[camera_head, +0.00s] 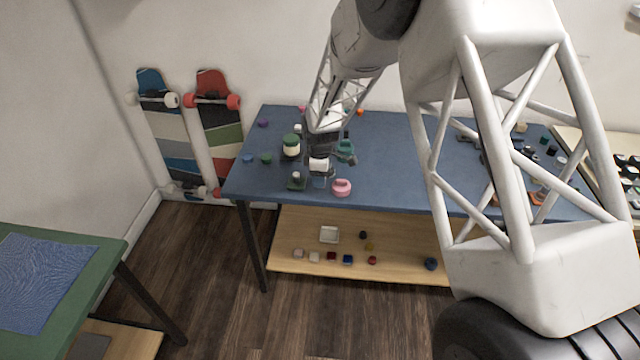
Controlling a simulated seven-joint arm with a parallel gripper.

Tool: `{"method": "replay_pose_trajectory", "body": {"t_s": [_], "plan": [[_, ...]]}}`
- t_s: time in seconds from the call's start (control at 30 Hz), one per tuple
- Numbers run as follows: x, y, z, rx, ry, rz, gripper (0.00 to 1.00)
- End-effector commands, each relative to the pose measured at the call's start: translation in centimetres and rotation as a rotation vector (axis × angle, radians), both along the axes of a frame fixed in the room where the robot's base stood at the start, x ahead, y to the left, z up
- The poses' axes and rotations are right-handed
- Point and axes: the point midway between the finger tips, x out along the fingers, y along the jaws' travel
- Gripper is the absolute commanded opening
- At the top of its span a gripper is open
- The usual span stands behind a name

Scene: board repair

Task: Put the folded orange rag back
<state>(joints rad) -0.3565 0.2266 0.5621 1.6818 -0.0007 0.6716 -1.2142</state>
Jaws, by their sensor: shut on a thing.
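My gripper (321,150) is over the left part of the blue table (390,150), pointing down. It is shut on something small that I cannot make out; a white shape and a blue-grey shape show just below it. No folded rag shows clearly. A small orange thing (537,198) lies at the right of the table, partly hidden by my arm. Another small orange thing (360,111) is at the table's back edge. I cannot tell whether either is the rag.
A green-lidded jar (291,148), a pink thing (342,187) and a teal thing (345,151) stand near my gripper. A lower shelf (300,240) holds several small things. Skateboards (205,120) lean on the wall. A green table (100,250) with a blue cloth (40,280) is at left.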

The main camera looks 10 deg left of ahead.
Motion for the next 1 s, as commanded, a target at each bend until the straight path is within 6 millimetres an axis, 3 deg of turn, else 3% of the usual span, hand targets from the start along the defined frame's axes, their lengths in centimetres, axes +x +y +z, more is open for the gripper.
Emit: {"method": "replay_pose_trajectory", "body": {"t_s": [0.43,0.93,0.97,1.0], "plan": [[0.0,0.0,-3.3,0.000,0.000,0.000,0.31],[0.0,0.0,-3.8,0.000,0.000,0.000,0.31],[0.0,0.0,-3.8,0.000,-0.001,0.000,0.55],[0.0,0.0,-3.8,0.000,-0.001,0.000,0.61]]}}
